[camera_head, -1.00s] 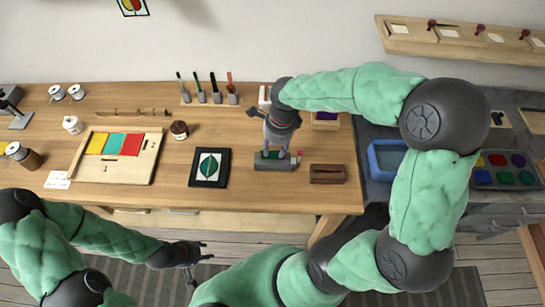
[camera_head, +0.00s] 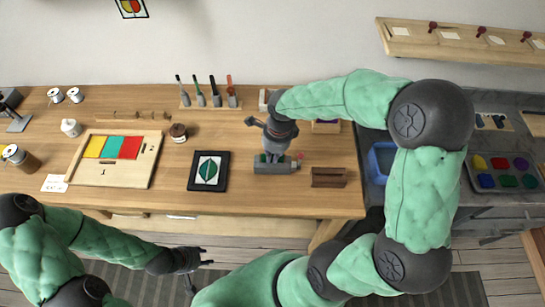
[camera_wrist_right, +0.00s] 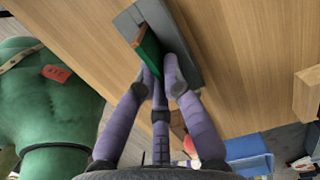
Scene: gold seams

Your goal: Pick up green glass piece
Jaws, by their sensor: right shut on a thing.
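A green glass piece (camera_wrist_right: 148,56) stands upright on a grey grinder-like block (camera_wrist_right: 128,22) in the right wrist view. In the head view the grey block (camera_head: 262,166) sits near the front of the wooden bench, and the piece is mostly hidden by my right gripper (camera_head: 272,156). My right gripper comes down from above; in the wrist view its purple fingers (camera_wrist_right: 162,82) are shut on the piece's near end. The piece still appears to be at the block. My left gripper (camera_head: 200,264) is open and empty, in front of the bench's front edge.
The bench (camera_head: 230,203) holds a wooden tray (camera_head: 110,182) with coloured sheets, a black-framed leaf pattern (camera_head: 195,183), a brown slotted holder (camera_head: 328,184) right of the block, and several upright tools behind. A blue basin (camera_head: 380,168) lies farther right.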

